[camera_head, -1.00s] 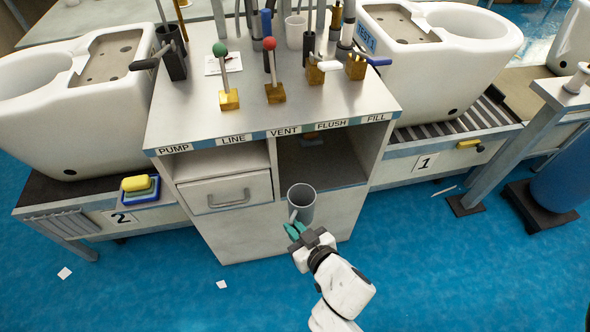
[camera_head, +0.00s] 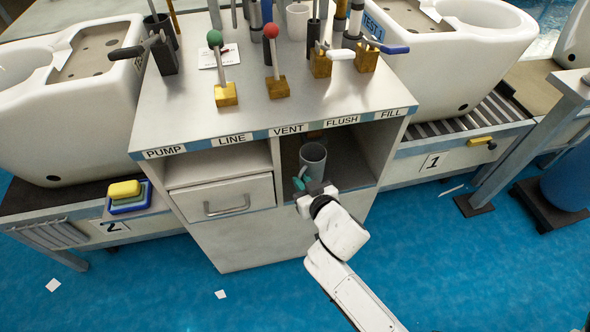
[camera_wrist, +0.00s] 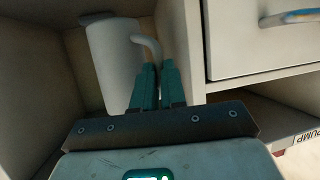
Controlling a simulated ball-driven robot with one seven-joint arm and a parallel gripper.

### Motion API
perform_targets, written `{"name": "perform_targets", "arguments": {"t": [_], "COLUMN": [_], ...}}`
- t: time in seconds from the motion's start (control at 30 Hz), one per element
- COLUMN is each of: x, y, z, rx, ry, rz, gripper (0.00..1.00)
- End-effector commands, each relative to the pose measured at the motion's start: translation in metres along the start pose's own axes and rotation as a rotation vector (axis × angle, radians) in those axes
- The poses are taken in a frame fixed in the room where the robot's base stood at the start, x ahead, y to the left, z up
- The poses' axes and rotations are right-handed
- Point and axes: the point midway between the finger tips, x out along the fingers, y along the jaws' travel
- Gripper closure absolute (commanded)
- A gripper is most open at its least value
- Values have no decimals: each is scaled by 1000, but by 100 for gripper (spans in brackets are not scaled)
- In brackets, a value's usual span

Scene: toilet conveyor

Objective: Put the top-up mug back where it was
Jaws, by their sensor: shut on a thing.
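A grey mug (camera_head: 313,160) is upright inside the open right-hand compartment (camera_head: 352,178) of the control cabinet, below the VENT and FLUSH labels. My gripper (camera_head: 299,184) is at the compartment's mouth, at the mug's near left side. In the wrist view the mug (camera_wrist: 115,60) appears pale, with its curved handle toward my gripper. The green fingers (camera_wrist: 156,85) are shut on the handle. Whether the mug's base touches the compartment floor is hidden.
A shut drawer (camera_head: 222,196) sits left of the compartment. The worktop above holds levers, including a green-knobbed one (camera_head: 214,38) and a red-knobbed one (camera_head: 270,30). A white mug (camera_head: 298,20) stands at the back. Another brownish object (camera_head: 315,134) shows behind the grey mug.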

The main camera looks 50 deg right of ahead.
Motion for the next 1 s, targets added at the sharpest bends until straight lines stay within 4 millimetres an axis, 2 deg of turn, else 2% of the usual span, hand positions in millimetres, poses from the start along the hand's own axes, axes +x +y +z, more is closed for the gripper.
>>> {"name": "perform_targets", "arguments": {"t": [0.1,0.37,0.43,0.5,0.67,0.9,1.0], "x": [27,78,84,87,91,103,108], "y": [5,17,18,17,17,16,17], "z": [-16,-35,-18,-10,-2,29,31], "rx": [0,2,-1,-2,-1,-2,-1], "ry": [6,4,-3,-1,2,1,2], "rz": [-1,0,1,1,1,0,0], "gripper": [100,100,100,100,100,100,100]}}
